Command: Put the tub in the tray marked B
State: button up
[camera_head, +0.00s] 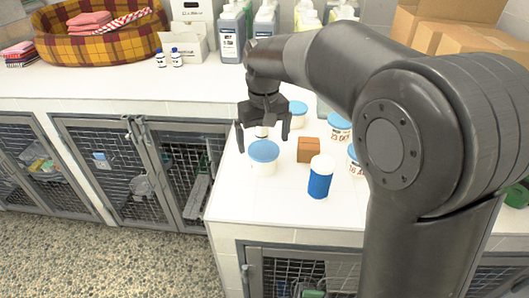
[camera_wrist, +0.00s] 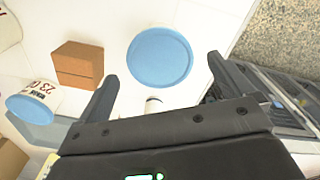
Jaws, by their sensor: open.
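Several white tubs with blue lids stand on the white counter. The nearest tub (camera_head: 263,160) is below my gripper (camera_head: 263,137), which is open with its fingers pointing down. In the wrist view this tub's round blue lid (camera_wrist: 160,57) shows ahead of and between the open fingertips (camera_wrist: 162,72), with nothing held. Other tubs stand behind and to the right: one (camera_head: 298,110) at the back, one with red print (camera_head: 340,130), and one (camera_head: 353,166) partly hidden by my arm. I cannot make out a tray marked B in either view.
A small white item (camera_wrist: 152,103) is near the fingers. Wire kennels (camera_head: 160,165) lie below. A plaid basket (camera_head: 100,40), bottles (camera_head: 232,35) and cardboard boxes (camera_head: 455,30) are behind.

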aim_at(264, 149)
notch_tip(264, 149, up, 4)
jog(key=shift+r, duration=0.1)
jog(key=shift+s+d, duration=0.1)
jog(key=s+d+m+t, duration=0.1)
jog(key=s+d, duration=0.2)
jog(key=d, duration=0.1)
jog(key=s+d+r, duration=0.1)
jog(key=s+d, duration=0.2)
jog(key=d, duration=0.1)
jog(key=s+d+r+m+t, duration=0.1)
jog(key=s+d, duration=0.2)
jog(key=d, duration=0.1)
jog(key=shift+s+r+m+t, duration=0.25)
jog(key=shift+s+m+t, duration=0.05)
jog(key=shift+s, duration=0.1)
jog(key=s+d+f+m+t, duration=0.1)
jog(key=s+d, duration=0.4)
jog(key=s, duration=0.2)
jog(key=shift+f+m+t, duration=0.3)
jog(key=shift+f, duration=0.05)
jog(key=shift+o, duration=0.2)
jog(key=s+d+f+m+t, duration=0.1)
jog(key=s+d+f, duration=0.2)
jog(key=s, duration=0.2)
jog(key=shift+s+f, duration=0.35)
jog(key=shift+s, duration=0.05)
jog(key=shift+d, duration=0.1)
